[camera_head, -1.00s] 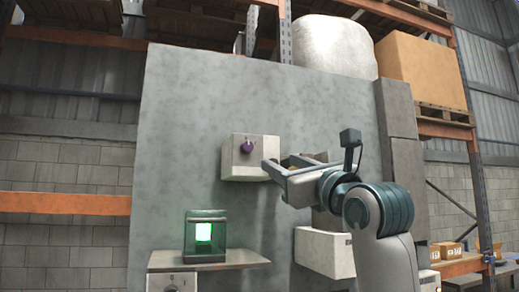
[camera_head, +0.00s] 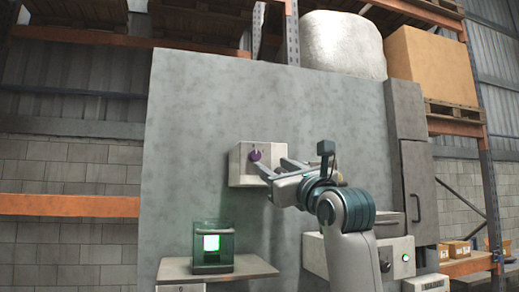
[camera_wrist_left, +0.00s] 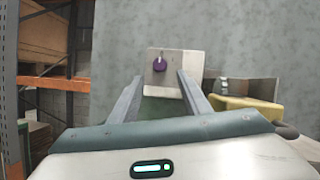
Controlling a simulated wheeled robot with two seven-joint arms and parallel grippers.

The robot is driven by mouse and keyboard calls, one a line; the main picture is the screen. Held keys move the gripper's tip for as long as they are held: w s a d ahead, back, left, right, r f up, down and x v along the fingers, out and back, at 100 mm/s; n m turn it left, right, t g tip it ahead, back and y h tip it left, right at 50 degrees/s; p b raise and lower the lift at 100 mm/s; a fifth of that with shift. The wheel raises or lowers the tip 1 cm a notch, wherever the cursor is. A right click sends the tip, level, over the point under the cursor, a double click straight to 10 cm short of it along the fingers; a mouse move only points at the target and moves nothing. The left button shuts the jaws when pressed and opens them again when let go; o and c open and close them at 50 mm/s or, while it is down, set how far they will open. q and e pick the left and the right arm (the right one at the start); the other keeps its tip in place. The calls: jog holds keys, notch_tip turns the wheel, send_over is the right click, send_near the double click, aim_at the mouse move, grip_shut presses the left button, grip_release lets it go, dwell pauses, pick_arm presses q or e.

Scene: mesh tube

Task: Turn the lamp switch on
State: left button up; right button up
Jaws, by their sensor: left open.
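A pale switch box (camera_head: 238,172) with a round purple knob (camera_head: 255,155) is fixed to the grey wall panel. The knob also shows in the left wrist view (camera_wrist_left: 160,64), with a light mark near its top. A dark-framed lamp (camera_head: 212,246) glowing green stands on a shelf at the lower left. My left gripper (camera_head: 270,165) is open and empty in front of the box. In the left wrist view its fingers (camera_wrist_left: 160,79) point at the box, with the knob between and beyond their tips. I cannot tell whether a fingertip touches the box. My right gripper is out of view.
A shelf (camera_head: 172,270) juts out below the switch box. Another pale box (camera_head: 402,251) with a dark knob and green light sits lower right, partly behind my arm. A yellow object (camera_wrist_left: 250,112) shows right of the fingers. The panel around the switch box is mostly bare.

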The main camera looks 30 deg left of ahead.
aim_at(257, 156)
pick_arm(q)
jog(key=p+x, duration=0.4)
jog(key=x, duration=0.5)
jog(key=shift+p, duration=0.4)
jog(key=c, duration=1)
